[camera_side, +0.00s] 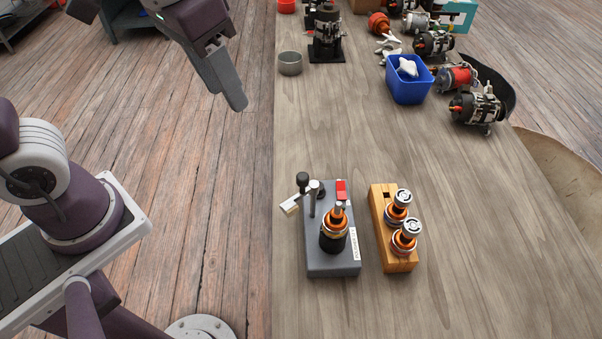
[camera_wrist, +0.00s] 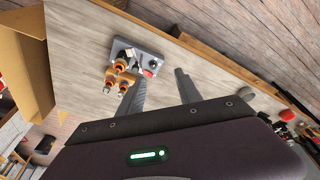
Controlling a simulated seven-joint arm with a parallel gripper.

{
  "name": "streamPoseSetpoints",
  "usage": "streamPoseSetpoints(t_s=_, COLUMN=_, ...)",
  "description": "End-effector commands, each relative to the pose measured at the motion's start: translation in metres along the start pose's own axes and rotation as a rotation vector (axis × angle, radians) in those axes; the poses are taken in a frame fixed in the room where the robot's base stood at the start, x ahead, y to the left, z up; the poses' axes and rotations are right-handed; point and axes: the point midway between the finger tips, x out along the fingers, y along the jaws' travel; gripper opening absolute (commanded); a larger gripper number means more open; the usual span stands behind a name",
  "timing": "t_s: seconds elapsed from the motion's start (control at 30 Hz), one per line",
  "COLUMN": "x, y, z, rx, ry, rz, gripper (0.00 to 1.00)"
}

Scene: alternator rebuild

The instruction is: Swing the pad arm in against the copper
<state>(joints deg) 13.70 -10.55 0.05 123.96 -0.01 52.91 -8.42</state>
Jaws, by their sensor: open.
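The grey fixture (camera_side: 318,264) stands on the bench, with an upright rotor (camera_side: 333,240) on it that has a copper-coloured ring near the top. The pad arm has a black knob (camera_side: 303,180) and a pale pad (camera_side: 290,205). It points out past the fixture's left edge, with a clear gap between pad and copper. My gripper (camera_side: 238,104) hangs in the air left of the bench, well away from the fixture. In the wrist view its fingers (camera_wrist: 158,76) are apart and empty, with the fixture (camera_wrist: 151,55) beyond them; the pad is too small to make out there.
A wooden block (camera_side: 393,250) with two more rotors stands close to the fixture's right. A red block (camera_side: 341,189) sits at the fixture's back. A grey cup (camera_side: 290,63), a blue bin (camera_side: 410,90) and several alternators lie farther back. The bench between is clear.

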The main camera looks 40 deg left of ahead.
Motion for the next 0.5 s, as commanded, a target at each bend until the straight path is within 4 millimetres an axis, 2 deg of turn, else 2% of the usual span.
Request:
streamPoseSetpoints(t_s=0.03, x=0.019, y=0.018, z=-0.015, rx=0.026, ry=-0.063, rz=0.001, gripper=0.41)
streamPoseSetpoints(t_s=0.1, x=0.046, y=0.041, z=-0.03, rx=0.049, ry=-0.13, rz=-0.003, gripper=0.41)
streamPoseSetpoints(t_s=0.2, x=0.078, y=0.067, z=-0.041, rx=0.073, ry=-0.198, rz=-0.015, gripper=0.41)
streamPoseSetpoints(t_s=0.33, x=0.099, y=0.082, z=-0.043, rx=0.084, ry=-0.235, rz=-0.025, gripper=0.41)
streamPoseSetpoints(t_s=0.5, x=0.126, y=0.082, z=-0.036, rx=0.084, ry=-0.244, rz=-0.028, gripper=0.41)
